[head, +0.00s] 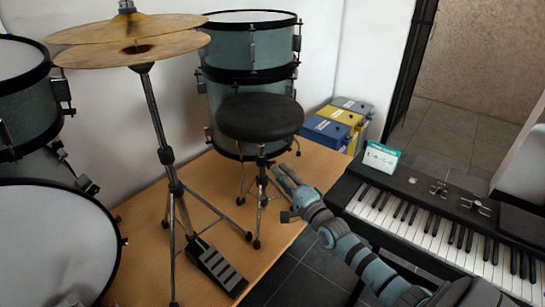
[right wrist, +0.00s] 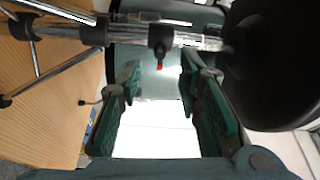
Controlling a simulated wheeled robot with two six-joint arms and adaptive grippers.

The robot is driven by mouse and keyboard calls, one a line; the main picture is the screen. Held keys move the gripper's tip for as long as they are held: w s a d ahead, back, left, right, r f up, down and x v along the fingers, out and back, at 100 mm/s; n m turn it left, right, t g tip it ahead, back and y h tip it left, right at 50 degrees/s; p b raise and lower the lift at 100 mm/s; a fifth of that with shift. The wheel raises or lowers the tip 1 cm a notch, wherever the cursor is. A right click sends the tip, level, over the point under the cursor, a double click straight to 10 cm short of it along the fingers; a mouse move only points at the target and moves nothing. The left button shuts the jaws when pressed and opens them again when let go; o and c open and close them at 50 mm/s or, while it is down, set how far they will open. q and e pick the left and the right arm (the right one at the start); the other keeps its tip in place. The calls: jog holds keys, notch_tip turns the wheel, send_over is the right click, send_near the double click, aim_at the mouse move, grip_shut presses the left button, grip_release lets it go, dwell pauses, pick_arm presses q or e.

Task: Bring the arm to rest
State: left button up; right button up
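My right arm reaches in from the lower right of the head view. Its gripper (head: 284,172) is beside the round black drum stool (head: 260,117), just below and right of the seat. In the right wrist view the two green-padded fingers of this gripper (right wrist: 160,80) stand apart, with a bright white surface showing between them. The stool's metal post (right wrist: 185,38), with a red-tipped knob, crosses the view just beyond the fingertips. Nothing is visibly held. My left gripper is in neither view.
A hi-hat stand (head: 167,155) with brass cymbals and drums (head: 250,60) stand on a wooden platform (head: 135,235). A keyboard (head: 450,225) bearing a small teal-and-white card (head: 381,158) lies right of my arm. Blue and yellow cases (head: 340,117) stand behind. Dark floor tiles (head: 305,275) show between platform and keyboard.

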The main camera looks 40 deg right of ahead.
jog(key=shift+s, duration=0.8)
